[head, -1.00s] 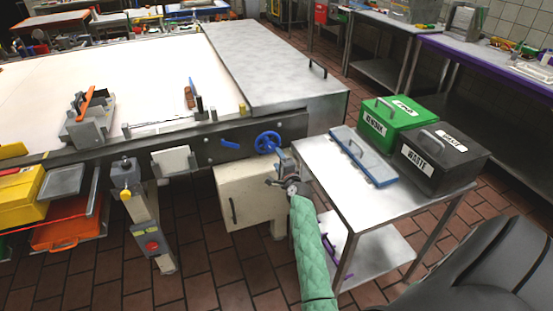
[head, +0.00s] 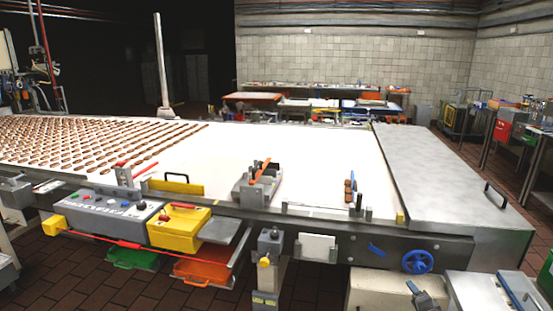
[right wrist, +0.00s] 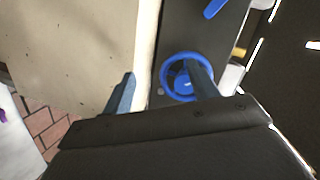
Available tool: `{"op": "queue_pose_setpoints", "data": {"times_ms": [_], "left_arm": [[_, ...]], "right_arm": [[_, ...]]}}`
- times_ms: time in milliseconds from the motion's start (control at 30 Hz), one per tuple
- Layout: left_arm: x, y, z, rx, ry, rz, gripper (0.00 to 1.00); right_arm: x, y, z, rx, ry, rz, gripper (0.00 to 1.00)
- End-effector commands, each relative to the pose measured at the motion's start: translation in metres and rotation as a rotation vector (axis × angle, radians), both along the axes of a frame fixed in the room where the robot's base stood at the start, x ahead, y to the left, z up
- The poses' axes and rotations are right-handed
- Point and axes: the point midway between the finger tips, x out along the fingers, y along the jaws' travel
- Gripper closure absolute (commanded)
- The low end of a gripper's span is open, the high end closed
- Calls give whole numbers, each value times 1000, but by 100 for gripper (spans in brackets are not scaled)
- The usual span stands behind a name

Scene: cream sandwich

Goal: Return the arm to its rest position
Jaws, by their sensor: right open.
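My right gripper (head: 420,294) shows at the bottom edge of the head view, below the blue handwheel (head: 416,261) on the conveyor's side. Most of my right arm is out of frame. In the right wrist view the two fingers of my right gripper (right wrist: 162,88) are apart with nothing held between them. The blue handwheel (right wrist: 175,68) lies beyond them, partly hidden by the right finger. I cannot tell the exact gap to the wheel. My left gripper is not in view.
The conveyor (head: 300,150) carries many brown bars at the left. A cream cabinet (right wrist: 85,50) is close to my right gripper. A metal cart (head: 475,290) with a blue-edged lid (head: 520,292) stands at the lower right. Brick-tiled floor shows below the conveyor.

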Motion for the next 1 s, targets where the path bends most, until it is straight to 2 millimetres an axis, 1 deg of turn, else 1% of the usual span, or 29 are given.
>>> {"op": "queue_pose_setpoints", "data": {"times_ms": [233,267,300,367,400,467,500,567,600,667,700,767,800,967,1000], "left_arm": [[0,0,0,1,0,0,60],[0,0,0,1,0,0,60],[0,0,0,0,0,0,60],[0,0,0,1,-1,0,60],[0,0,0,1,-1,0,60],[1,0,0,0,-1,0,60],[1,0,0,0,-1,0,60],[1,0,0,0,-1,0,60],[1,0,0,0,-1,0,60],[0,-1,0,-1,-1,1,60],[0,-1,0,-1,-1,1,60],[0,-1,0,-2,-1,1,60],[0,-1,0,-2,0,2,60],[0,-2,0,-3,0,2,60],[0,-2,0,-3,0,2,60]], "right_arm": [[-12,71,14,-378,233,295,41],[-17,80,13,-422,263,330,41],[-25,92,12,-480,304,379,41],[-40,112,8,-567,369,452,41],[-53,126,4,-626,415,504,41],[-76,146,-6,-704,485,578,41],[-93,158,-12,-751,530,625,41],[-120,177,-22,-811,592,691,41],[-138,189,-29,-846,631,731,41],[-166,205,-40,-884,681,780,41],[-184,216,-46,-904,709,811,41],[-210,231,-56,-926,745,848,41],[-227,241,-61,-940,764,872,41],[-292,277,-85,-971,802,964,41],[-308,286,-92,-969,809,990,41]]}}
